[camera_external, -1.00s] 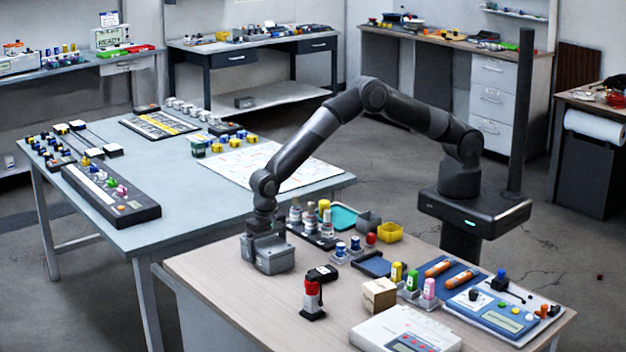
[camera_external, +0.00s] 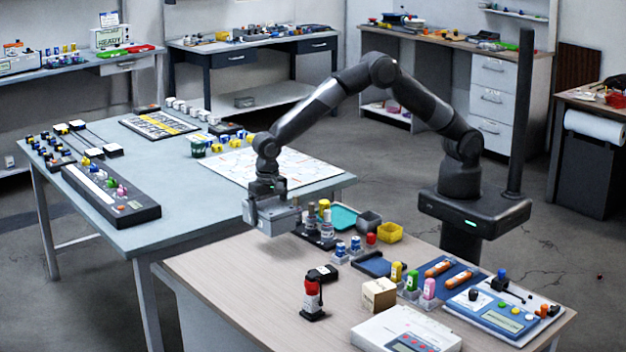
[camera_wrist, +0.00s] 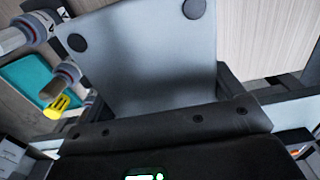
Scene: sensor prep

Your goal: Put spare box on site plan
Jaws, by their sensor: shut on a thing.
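The spare box is a grey box (camera_external: 277,221) held by my gripper (camera_external: 266,198) above the left rear part of the wooden table. My gripper is shut on it. In the wrist view the box (camera_wrist: 150,60) is a large pale grey face with dark round spots, filling the middle, and the gripper fingers are partly hidden beside it. The site plan (camera_external: 235,166) is a white sheet with faint coloured lines, lying on the grey-blue table behind the box. My arm hides part of the sheet.
Bottles in a dark rack (camera_external: 322,228) stand close to the right of the box. A red and black device (camera_external: 312,300) stands on the wooden table (camera_external: 215,272). Small yellow and blue pieces (camera_external: 236,140) line the sheet's far edge. A long dark panel (camera_external: 110,195) lies further left.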

